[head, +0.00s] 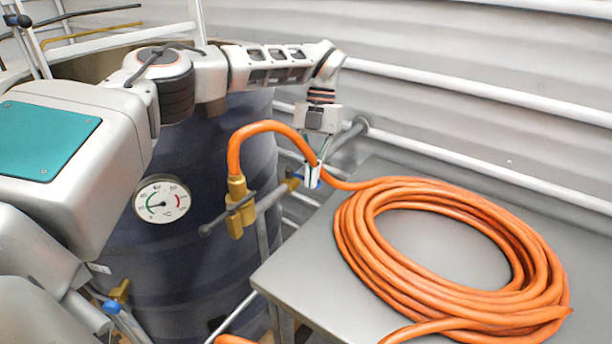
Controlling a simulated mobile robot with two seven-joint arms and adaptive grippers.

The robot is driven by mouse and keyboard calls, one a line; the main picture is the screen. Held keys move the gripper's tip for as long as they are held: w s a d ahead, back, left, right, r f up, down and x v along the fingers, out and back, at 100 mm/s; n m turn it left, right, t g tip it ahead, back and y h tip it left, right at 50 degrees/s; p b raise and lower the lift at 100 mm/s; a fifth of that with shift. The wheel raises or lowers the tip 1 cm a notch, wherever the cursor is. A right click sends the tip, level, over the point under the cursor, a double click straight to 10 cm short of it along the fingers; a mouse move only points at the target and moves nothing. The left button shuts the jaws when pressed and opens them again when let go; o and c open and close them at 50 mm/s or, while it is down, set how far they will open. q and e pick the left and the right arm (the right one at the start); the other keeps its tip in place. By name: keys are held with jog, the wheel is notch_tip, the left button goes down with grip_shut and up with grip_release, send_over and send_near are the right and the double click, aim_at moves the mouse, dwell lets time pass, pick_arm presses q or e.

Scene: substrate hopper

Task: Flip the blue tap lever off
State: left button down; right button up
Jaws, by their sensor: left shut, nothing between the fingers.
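My left gripper (312,176) reaches down from above, its fingers shut and empty, at the pipe beside the tank. Small blue parts (298,177) show right at its fingertips, next to a brass fitting (289,184) on the grey pipe. They look like the blue tap lever, mostly hidden by the fingers. I cannot tell its angle or whether the fingers touch it. My right gripper is not in view.
A coiled orange hose (450,255) lies on the grey metal table (300,270). Its end loops up to a brass valve (238,208) with a grey bar handle. The dark tank (190,265) carries a round gauge (162,199). White rails line the wall behind.

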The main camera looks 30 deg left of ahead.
pick_arm(q)
jog(key=shift+w+r+n+h, duration=0.15)
jog(key=shift+n+h, duration=0.15)
jog(key=shift+n, duration=0.6)
pick_arm(e)
jog(key=shift+s+f, duration=0.3)
pick_arm(q)
jog(key=shift+w, duration=0.1)
